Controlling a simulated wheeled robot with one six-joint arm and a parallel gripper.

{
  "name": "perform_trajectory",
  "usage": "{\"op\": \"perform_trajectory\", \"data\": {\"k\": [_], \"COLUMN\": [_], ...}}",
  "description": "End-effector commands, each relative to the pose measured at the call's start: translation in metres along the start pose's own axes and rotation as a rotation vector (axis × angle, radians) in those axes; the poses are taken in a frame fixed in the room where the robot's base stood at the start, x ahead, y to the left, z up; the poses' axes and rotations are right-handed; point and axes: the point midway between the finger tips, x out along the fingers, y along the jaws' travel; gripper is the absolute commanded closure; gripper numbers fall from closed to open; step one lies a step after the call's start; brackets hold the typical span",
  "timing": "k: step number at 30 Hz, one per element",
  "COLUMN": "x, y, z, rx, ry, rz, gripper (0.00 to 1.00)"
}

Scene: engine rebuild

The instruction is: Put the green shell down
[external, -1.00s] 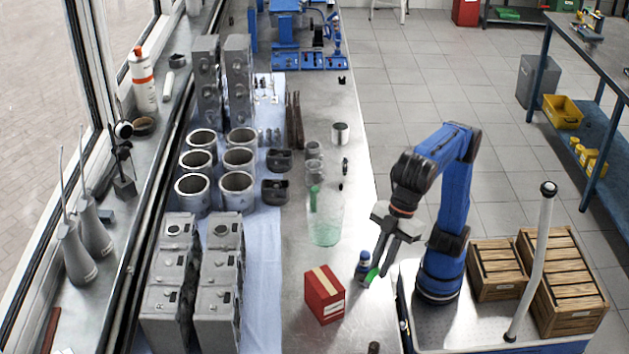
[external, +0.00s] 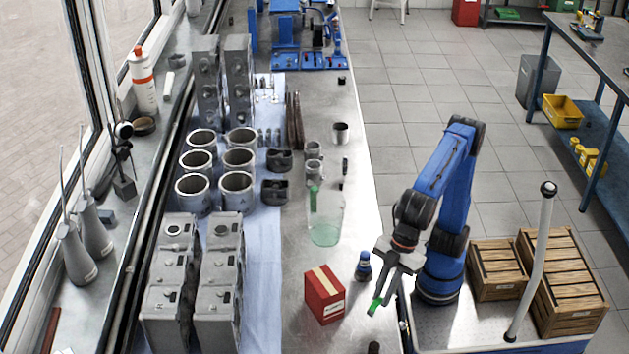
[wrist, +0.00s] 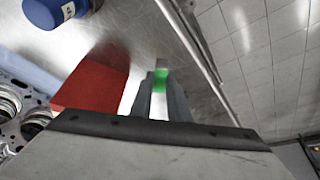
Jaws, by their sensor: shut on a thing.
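The green shell (external: 374,307) is a small bright green piece at the tips of my gripper (external: 381,293). It lies over the front right part of the metal bench, to the right of the red box. The wrist view shows the green shell (wrist: 160,80) pinched between the two fingers of my gripper (wrist: 157,92), which is shut on it. The fingers hide part of the shell. I cannot tell whether its lower end touches the bench.
The red box (external: 324,294) stands left of my gripper. A small blue bottle (external: 363,268) stands just behind it. A clear green-tinted container (external: 325,222) is farther back. Bare bench (external: 293,262) lies left of the bottle. The bench's right edge is close to my gripper.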

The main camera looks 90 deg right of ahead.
Motion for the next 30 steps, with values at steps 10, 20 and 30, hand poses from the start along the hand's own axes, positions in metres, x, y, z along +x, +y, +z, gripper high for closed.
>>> {"op": "perform_trajectory", "data": {"k": [10,20,30], "x": [0.034,0.039,0.041], "y": [0.000,0.000,0.000], "z": [0.015,0.016,0.017], "rx": [0.000,0.000,0.000], "ry": [-0.001,0.000,0.000], "rz": [0.000,0.000,0.000], "gripper": [1.00,1.00,0.66]}}
